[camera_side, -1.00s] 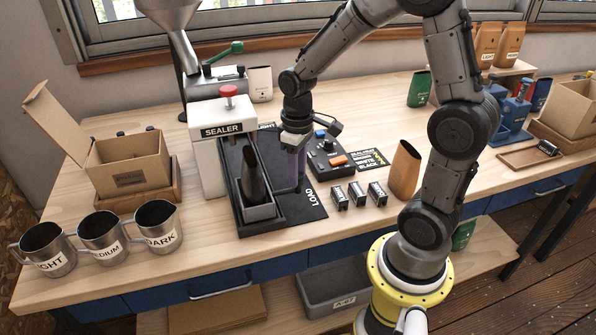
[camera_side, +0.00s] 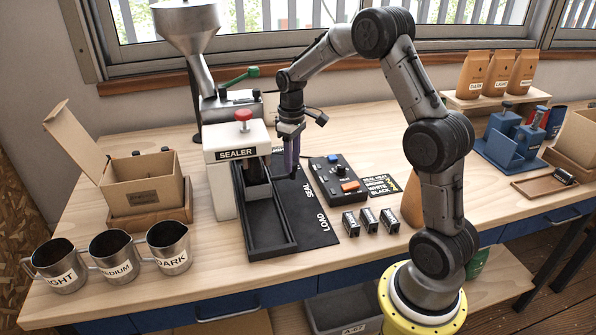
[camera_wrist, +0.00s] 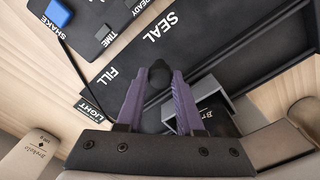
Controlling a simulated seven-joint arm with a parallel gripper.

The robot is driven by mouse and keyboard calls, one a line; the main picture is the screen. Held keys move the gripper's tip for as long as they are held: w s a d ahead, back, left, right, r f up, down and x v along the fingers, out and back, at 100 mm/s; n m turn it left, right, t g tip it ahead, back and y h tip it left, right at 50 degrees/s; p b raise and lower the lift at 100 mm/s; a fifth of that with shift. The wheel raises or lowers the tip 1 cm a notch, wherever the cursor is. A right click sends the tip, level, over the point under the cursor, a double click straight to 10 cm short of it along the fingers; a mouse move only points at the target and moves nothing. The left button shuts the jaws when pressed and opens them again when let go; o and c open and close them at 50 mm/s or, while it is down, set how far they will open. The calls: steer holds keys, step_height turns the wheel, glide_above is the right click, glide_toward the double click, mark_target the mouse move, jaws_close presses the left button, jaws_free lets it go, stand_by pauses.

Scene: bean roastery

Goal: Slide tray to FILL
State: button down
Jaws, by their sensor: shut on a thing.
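The grey tray (camera_side: 258,191) sits in the black track (camera_side: 268,238), in its back half beside the sealer (camera_side: 237,165). A dark bag (camera_side: 255,172) stands in it, partly hidden by the sealer. My gripper (camera_side: 291,170) points down at the tray's right side. In the wrist view its purple fingers (camera_wrist: 158,100) are closed around a dark knob (camera_wrist: 159,75). The tray's grey wall (camera_wrist: 212,88) is just right of the fingers there. The word FILL (camera_wrist: 107,76) lies left of the fingers and SEAL (camera_wrist: 161,27) above, so the knob is between the two.
A control box (camera_side: 335,178) and several small black-and-white blocks (camera_side: 369,221) stand right of the track. The hopper machine (camera_side: 226,105) stands behind the sealer. Three metal cups (camera_side: 113,257) and an open carton (camera_side: 145,190) are at left. The track's front part is empty.

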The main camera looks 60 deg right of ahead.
steer(key=w+d, duration=0.7)
steer(key=shift+w+d+r, duration=0.1)
steer(key=shift+w+d, duration=0.1)
steer(key=shift+d, duration=0.1)
steer(key=c, duration=0.6)
jaws_free()
steer(key=shift+o, duration=0.4)
step_height(320, 180, up, 14)
